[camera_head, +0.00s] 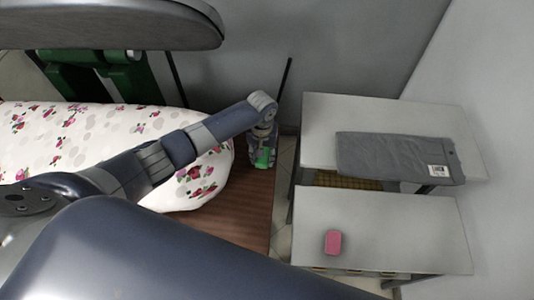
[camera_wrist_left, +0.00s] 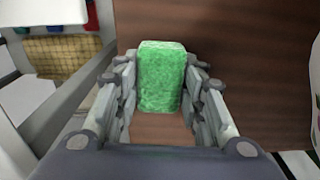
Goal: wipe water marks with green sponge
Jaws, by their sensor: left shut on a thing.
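The green sponge (camera_wrist_left: 161,78) is held upright between the fingers of my left gripper (camera_wrist_left: 160,100) in the left wrist view. In the head view my left gripper (camera_head: 262,152) points down over the right end of the brown wooden surface (camera_head: 240,215), with a bit of the green sponge (camera_head: 264,157) showing at its tip. I cannot tell whether the sponge touches the wood. No water marks can be made out on the wood that shows. My right gripper is not in view.
A flowered ironing board (camera_head: 80,140) covers part of the wood on the left. On the right, a grey folded garment (camera_head: 385,155) lies on the far white table (camera_head: 320,115). A pink sponge (camera_head: 333,242) lies on the near white table (camera_head: 420,230). A narrow gap separates wood and tables.

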